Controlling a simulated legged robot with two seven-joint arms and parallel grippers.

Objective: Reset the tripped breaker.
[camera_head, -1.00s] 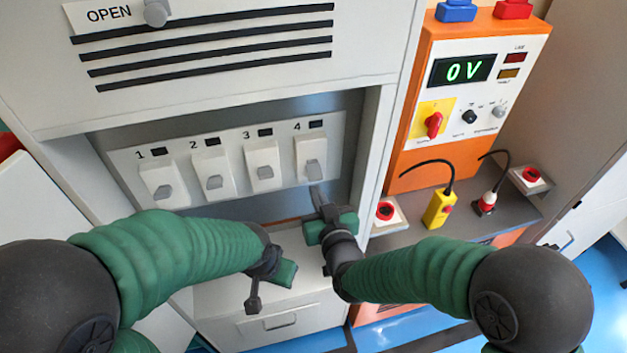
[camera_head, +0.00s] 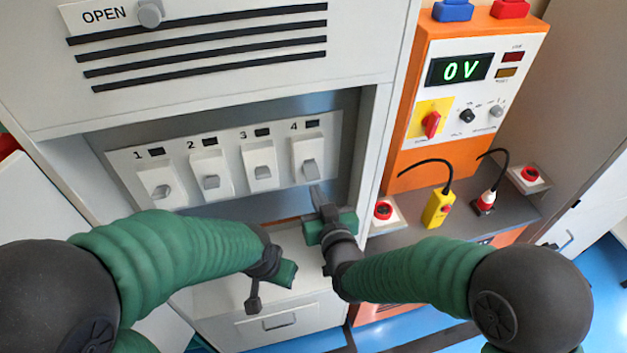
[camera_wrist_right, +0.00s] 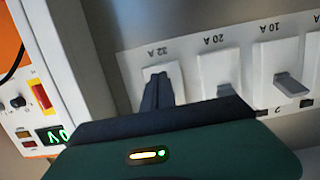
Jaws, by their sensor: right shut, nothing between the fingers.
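A pale panel (camera_head: 283,190) carries breakers numbered 1 to 4 in the head view, each with a grey lever. Breaker 4 (camera_head: 309,158) is at the right end; its lever (camera_head: 310,170) looks longer than the others from here. My right gripper (camera_head: 317,193) is shut and empty, its fingertips just below breaker 4's lever. In the right wrist view the shut fingers (camera_wrist_right: 158,90) reach over the breaker marked 32 A (camera_wrist_right: 163,71) and hide its lever; I cannot tell whether they touch. My left gripper (camera_head: 270,280) hangs lower left, its jaw opening unclear.
The cabinet's upper door (camera_head: 200,95) has slots and an OPEN label. At right stands an orange unit (camera_head: 407,130) reading 0 V. A drawer (camera_head: 280,320) lies below the arms.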

